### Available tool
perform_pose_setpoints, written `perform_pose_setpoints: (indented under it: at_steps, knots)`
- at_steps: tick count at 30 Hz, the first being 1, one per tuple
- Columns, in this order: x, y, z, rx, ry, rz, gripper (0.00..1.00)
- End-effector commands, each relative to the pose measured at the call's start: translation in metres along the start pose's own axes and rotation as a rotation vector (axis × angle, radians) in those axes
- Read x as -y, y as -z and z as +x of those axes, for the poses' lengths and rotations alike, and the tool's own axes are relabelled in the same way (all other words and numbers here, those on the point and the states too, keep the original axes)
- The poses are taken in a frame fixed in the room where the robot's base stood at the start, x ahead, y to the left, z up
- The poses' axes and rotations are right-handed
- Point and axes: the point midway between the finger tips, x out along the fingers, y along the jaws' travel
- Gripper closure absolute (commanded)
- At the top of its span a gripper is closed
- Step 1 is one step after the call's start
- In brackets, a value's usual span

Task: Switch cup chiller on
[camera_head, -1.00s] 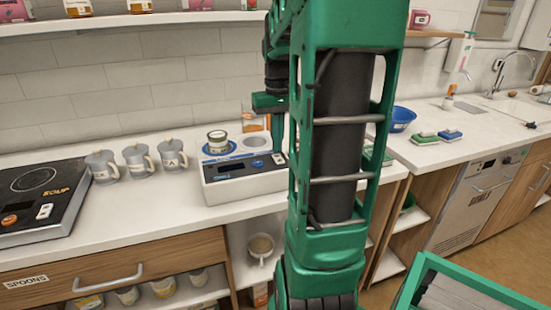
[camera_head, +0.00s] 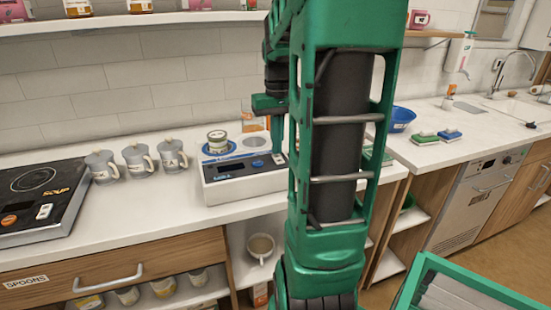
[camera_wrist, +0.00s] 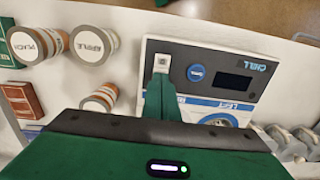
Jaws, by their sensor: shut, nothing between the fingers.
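The cup chiller (camera_head: 245,185) is a white box with a blue-edged top on the counter, partly behind my arm. In the wrist view, the chiller (camera_wrist: 185,52) appears upside down, with the word CHILL, a dark display (camera_wrist: 233,82), a blue knob (camera_wrist: 196,73) and a small white switch (camera_wrist: 162,63). My gripper (camera_wrist: 160,86) is shut and empty, its green fingertips close to the switch. I cannot tell whether they touch it. In the head view, my gripper (camera_head: 278,138) is over the chiller's right side, partly hidden.
Several grey mugs (camera_head: 137,160) and a black SOUP hob (camera_head: 38,195) stand left of the chiller. In the wrist view, labelled jars (camera_wrist: 94,45) and a red box (camera_wrist: 22,101) are beside it. A blue bowl (camera_head: 402,119) is to the right.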

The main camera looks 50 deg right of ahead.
Motion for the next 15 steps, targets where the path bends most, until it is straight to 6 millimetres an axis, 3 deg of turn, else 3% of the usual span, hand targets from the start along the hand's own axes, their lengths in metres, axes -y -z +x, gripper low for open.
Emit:
perform_pose_setpoints:
  at_steps: [15]
  knots:
    - [0.0002,0.0,0.007,0.001,0.0,0.0,1.0]
